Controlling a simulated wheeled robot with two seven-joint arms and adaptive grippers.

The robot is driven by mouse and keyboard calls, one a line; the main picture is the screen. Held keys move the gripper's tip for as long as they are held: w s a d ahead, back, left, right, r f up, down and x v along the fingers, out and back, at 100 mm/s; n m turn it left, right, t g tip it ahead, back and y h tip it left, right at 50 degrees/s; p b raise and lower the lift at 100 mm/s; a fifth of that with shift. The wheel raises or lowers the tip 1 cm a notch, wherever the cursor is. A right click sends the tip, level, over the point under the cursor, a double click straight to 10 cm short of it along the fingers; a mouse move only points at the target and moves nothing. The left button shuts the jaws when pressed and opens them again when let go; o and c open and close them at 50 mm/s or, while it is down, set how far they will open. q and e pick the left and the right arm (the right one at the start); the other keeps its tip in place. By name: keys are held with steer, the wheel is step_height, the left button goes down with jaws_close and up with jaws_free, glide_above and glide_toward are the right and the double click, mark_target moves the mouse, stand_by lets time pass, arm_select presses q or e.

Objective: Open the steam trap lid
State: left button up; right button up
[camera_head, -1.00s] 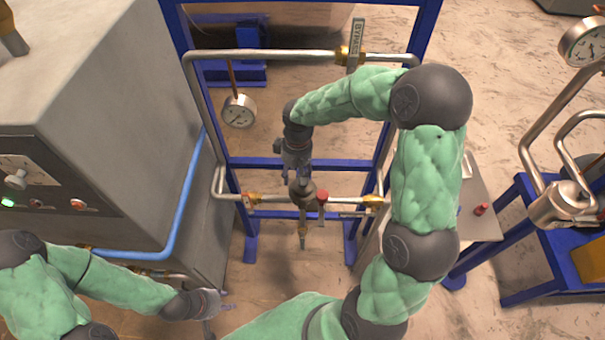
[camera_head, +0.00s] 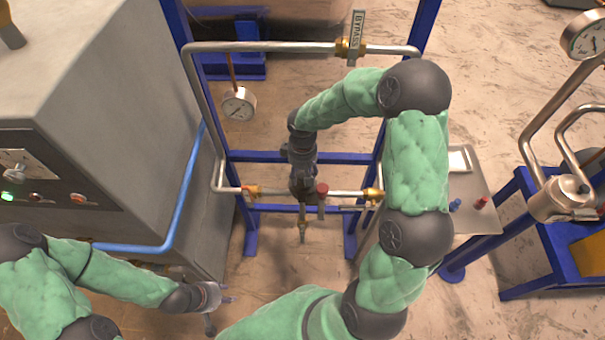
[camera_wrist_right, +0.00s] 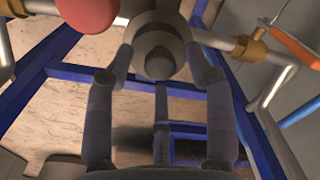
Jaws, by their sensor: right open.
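The steam trap (camera_head: 303,197) sits in the middle of the lower pipe, largely covered by my right gripper in the head view. In the right wrist view its round grey lid (camera_wrist_right: 159,42) with a central knob (camera_wrist_right: 159,66) is close ahead. My right gripper (camera_wrist_right: 164,58) is open, with one finger on each side of the lid. It also shows in the head view (camera_head: 302,183), above the trap. I cannot tell whether the fingers touch the lid. My left gripper (camera_head: 222,308) is open and empty at the lower left, away from the trap.
A red knob (camera_head: 322,188) stands just right of the trap, close to my right gripper. Brass fittings (camera_head: 373,194) and a blue frame (camera_head: 245,238) surround it. A gauge (camera_head: 239,104) hangs at upper left. A grey cabinet (camera_head: 90,95) stands left, a small table (camera_head: 478,213) right.

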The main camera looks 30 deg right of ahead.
steer(key=shift+f, duration=0.3)
jaws_close()
